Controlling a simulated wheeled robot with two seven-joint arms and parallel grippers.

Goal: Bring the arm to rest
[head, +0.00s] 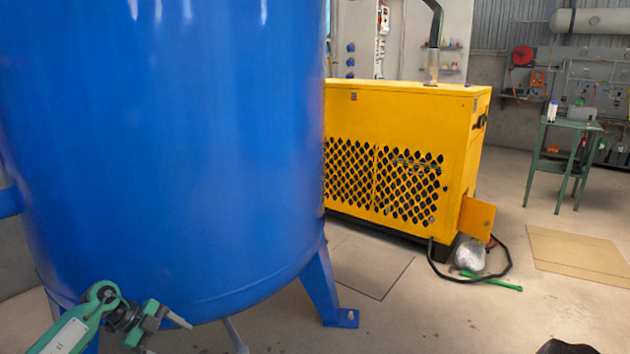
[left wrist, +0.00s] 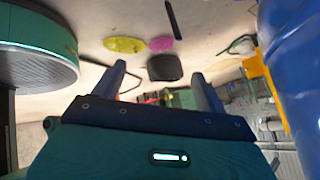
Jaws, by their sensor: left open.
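My left gripper (head: 166,335) is at the lower left of the head view, in front of the lower part of the big blue receiver tank (head: 170,150). In the left wrist view its two fingers (left wrist: 159,84) stand apart with nothing between them. The tank's blue wall (left wrist: 298,70) shows at the right of that view. My right gripper is in neither view.
A yellow machine (head: 400,110) with a small open flap (head: 476,218) stands behind the tank. A tank leg (head: 322,285) reaches the floor. A black hose, a green-handled tool (head: 492,283) and cardboard (head: 580,255) lie at right. A green table (head: 570,125) stands farther back.

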